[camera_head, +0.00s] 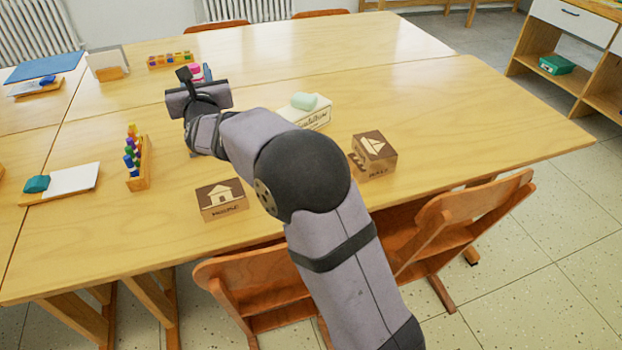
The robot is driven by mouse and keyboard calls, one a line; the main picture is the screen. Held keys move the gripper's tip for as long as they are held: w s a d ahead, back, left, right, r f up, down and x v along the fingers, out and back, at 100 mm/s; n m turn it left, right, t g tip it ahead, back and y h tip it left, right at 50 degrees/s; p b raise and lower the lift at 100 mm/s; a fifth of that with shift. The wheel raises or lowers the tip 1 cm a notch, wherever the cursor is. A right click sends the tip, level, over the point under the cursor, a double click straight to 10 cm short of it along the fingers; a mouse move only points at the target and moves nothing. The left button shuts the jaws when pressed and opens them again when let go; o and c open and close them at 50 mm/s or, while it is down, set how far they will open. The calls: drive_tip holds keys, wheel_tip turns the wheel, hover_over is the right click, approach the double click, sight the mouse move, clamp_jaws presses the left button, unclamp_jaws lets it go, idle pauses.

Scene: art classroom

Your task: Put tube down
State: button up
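A narrow wooden rack (144,178) stands on the table left of my arm. Several small coloured tube-like pieces (131,150), purple, green, blue and orange among them, stand in it. My gripper (198,102) is over the table, right of and beyond the rack. My own wrist and forearm cover its fingers, so I cannot see whether it is open or holds a tube. A pink and blue item (196,73) shows partly behind my wrist; I cannot tell what it is.
A house-marked box (222,207) and a boat-marked box (373,160) flank my arm. A cream box (312,118) bears a pale green item (304,101). A white pad (74,180) lies left. Chairs (455,225) stand at the near edge. The table's right side is clear.

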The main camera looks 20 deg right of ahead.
drive_tip(key=s+d+f+m+g+h, duration=0.2)
drive_tip(key=s+d+m+g+h, duration=0.3)
drive_tip(key=s+d+h, duration=0.3)
drive_tip(key=s+d+f+m+g+h+p, duration=0.1)
drive_tip(key=s+d+f+m+g+h, duration=0.2)
drive_tip(key=s+d+m+h, duration=0.4)
drive_tip(key=s+d+g+h, duration=0.1)
drive_tip(key=s+d, duration=0.2)
drive_tip(key=d, duration=0.3)
drive_tip(key=shift+d+m+g, duration=0.3)
drive_tip(key=shift+m+g, duration=0.1)
drive_tip(key=s+g, duration=0.1)
drive_tip(key=s+d+r+m+g+h, duration=0.1)
drive_tip(key=s, duration=0.1)
drive_tip(key=s+d+m+g, duration=0.1)
drive_tip(key=s, duration=0.1)
drive_tip(key=shift+s+r+g, duration=0.1)
drive_tip(key=shift+r+g, duration=0.15)
drive_tip(key=shift+g, duration=0.05)
drive_tip(key=shift+m+g+h, duration=0.3)
drive_tip(key=shift+m, duration=0.1)
drive_tip(key=shift+s+d+f, duration=0.1)
drive_tip(key=shift+s+f, duration=0.05)
drive_tip(key=shift+f, duration=1.4)
drive_tip(key=shift+s+f, duration=0.15)
drive_tip(key=shift+f, duration=1.4)
drive_tip(key=shift+s+d+f, duration=0.1)
drive_tip(key=shift+s+f, duration=0.05)
drive_tip(key=shift+f, duration=1.4)
drive_tip(key=shift+f, duration=0.2)
